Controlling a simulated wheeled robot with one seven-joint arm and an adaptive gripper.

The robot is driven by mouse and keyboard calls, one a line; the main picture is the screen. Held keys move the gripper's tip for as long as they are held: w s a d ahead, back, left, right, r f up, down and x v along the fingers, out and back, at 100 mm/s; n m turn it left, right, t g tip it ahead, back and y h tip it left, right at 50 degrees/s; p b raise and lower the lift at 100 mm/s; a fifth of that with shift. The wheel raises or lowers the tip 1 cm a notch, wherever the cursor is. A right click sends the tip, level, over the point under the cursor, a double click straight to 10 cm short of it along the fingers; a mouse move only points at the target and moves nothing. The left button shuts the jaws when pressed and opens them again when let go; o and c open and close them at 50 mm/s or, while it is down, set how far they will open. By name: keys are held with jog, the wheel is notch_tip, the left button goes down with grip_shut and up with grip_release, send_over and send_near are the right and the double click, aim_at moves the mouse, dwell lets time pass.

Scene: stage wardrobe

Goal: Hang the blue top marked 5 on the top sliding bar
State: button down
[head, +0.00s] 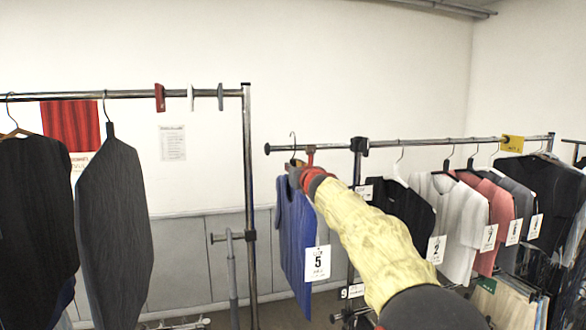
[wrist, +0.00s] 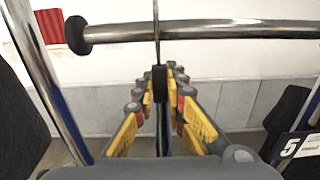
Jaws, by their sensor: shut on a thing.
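The blue top marked 5 (head: 297,240) hangs from a dark hanger, with its white tag (head: 317,262) at the lower right. My gripper (head: 299,168) is shut on the hanger's neck (wrist: 160,82), just below the bar. The hanger's hook (head: 293,143) rises upright across the left part of the horizontal bar (head: 330,146), close to its dark end knob. In the wrist view the hook's wire (wrist: 157,15) also crosses the bar (wrist: 220,31). I cannot tell whether the hook rests on the bar.
Along the same bar, to the right of an upright post (head: 356,195), hang several tagged tops, black, white, pink and grey. A yellow tag (head: 512,144) sits on the bar. A separate rail (head: 60,96) at left holds dark garments and clips.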

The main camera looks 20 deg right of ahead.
jog(key=shift+f, duration=0.15)
jog(key=shift+f+b, duration=0.35)
jog(key=shift+b, duration=0.15)
jog(key=shift+f+b, duration=1.25)
jog(key=c, duration=1.8)
grip_release()
jog(key=shift+o, duration=0.2)
jog(key=shift+s, duration=0.1)
jog(key=shift+s, duration=5.95)
